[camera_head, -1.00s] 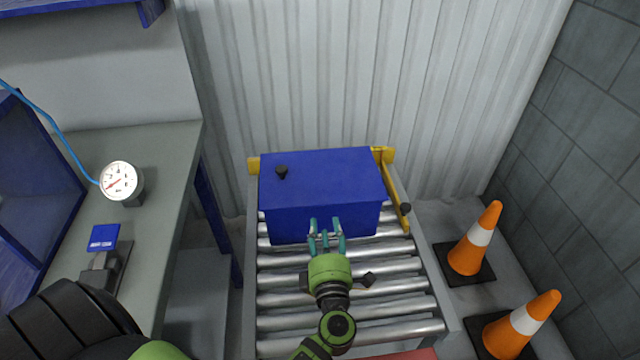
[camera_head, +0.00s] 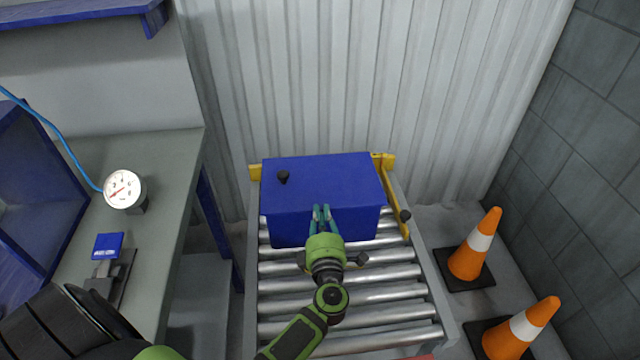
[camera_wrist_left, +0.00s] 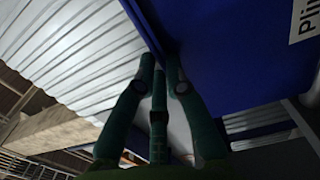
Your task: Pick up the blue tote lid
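The blue tote lid (camera_head: 335,180) lies flat on top of the blue tote (camera_head: 290,228) on the roller table, with a small black knob (camera_head: 283,176) near its left back part. My left gripper (camera_head: 322,208) is at the middle of the lid's front edge, its fingers drawn close together on that edge. In the left wrist view the fingertips (camera_wrist_left: 160,62) close on a thin blue edge, and the blue tote wall with a white label (camera_wrist_left: 305,20) fills the upper right. The fingers hide part of the edge. My right gripper is not in view.
Bare rollers (camera_head: 345,295) lie in front of the tote. A yellow guide (camera_head: 393,195) runs along its right side. Two orange cones (camera_head: 474,247) stand at the right. A bench with a gauge (camera_head: 123,189) is at the left, and a corrugated wall is behind.

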